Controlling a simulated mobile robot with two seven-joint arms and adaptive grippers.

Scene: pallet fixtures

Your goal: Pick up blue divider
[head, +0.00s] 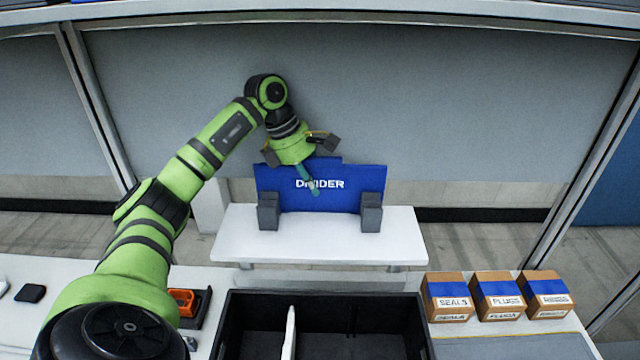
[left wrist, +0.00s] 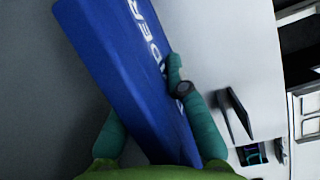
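The blue divider (head: 352,190) stands upright on a small white table, between two grey supports. White lettering marks its front. One teal finger lies in front of the lettered face; the other is hidden behind the divider in the head view. In the left wrist view the divider (left wrist: 125,75) runs between the two fingers of my left gripper (left wrist: 152,125). The fingers look open astride it; whether they touch it is unclear. My right gripper is not in view.
Grey supports (head: 268,212) and (head: 371,212) flank the divider on the white table (head: 325,240). A black divided bin (head: 400,300) stands in front. Several labelled boxes (head: 498,296) are at right; an orange item (head: 183,302) is at left. A grey wall rises behind.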

